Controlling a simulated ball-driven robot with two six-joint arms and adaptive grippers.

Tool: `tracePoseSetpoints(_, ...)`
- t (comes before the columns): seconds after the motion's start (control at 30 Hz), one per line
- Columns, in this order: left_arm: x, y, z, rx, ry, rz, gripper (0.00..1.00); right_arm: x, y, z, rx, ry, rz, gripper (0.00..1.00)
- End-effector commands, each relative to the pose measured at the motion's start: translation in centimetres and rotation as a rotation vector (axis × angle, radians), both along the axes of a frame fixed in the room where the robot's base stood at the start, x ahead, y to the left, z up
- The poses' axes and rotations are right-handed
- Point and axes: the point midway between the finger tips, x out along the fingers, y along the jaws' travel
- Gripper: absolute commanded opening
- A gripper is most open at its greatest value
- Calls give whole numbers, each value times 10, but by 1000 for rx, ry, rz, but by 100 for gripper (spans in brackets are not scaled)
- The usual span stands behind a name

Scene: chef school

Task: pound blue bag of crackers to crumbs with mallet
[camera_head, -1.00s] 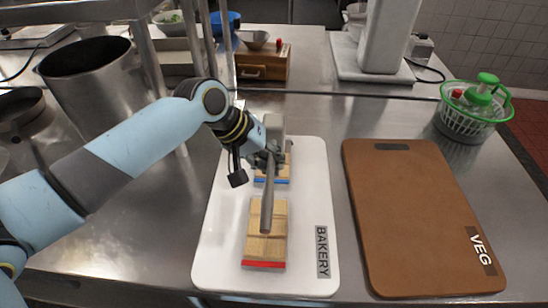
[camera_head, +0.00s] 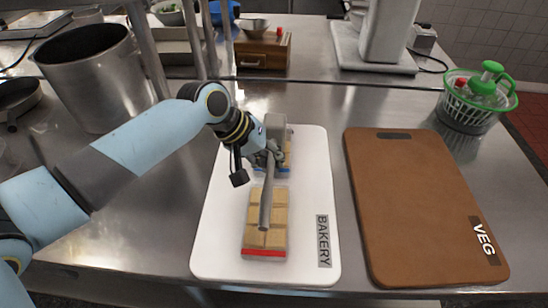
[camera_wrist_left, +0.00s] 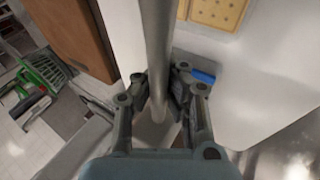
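My left gripper (camera_head: 266,158) is shut on the handle of the mallet (camera_head: 267,200). The grey mallet head (camera_head: 275,128) is at the far end, over the back of the white BAKERY board (camera_head: 215,235). The handle points toward me, above a red-striped cracker bag (camera_head: 264,252). The blue bag of crackers (camera_head: 287,160) lies behind it, mostly hidden by my gripper and the mallet. I cannot tell whether the head touches the bag. In the left wrist view the handle (camera_wrist_left: 156,50) passes between the fingers (camera_wrist_left: 160,105), and a blue strip (camera_wrist_left: 203,76) shows beside them. My right gripper is out of view.
A brown VEG board (camera_head: 410,210) lies bare to the right. A green salad spinner (camera_head: 478,98) stands beyond it. A steel pot (camera_head: 95,80) and shelf posts stand at the left. A wooden box (camera_head: 262,52) is at the back.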

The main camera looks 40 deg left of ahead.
Motion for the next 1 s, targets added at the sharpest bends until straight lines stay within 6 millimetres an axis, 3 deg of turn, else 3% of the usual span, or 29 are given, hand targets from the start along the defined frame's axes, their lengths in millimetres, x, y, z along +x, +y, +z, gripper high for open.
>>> tracePoseSetpoints(0.27, -1, 0, 1, 0, 2, 0, 0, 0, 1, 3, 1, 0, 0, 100)
tracePoseSetpoints(0.43, 0, 0, 30, 0, 0, 0, 0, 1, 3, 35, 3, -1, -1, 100)
tracePoseSetpoints(0.7, 0, 0, 58, 0, 0, 0, 0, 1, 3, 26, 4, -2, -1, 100)
tracePoseSetpoints(1.0, 0, 0, 59, 0, 0, 0, 0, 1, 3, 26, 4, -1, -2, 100)
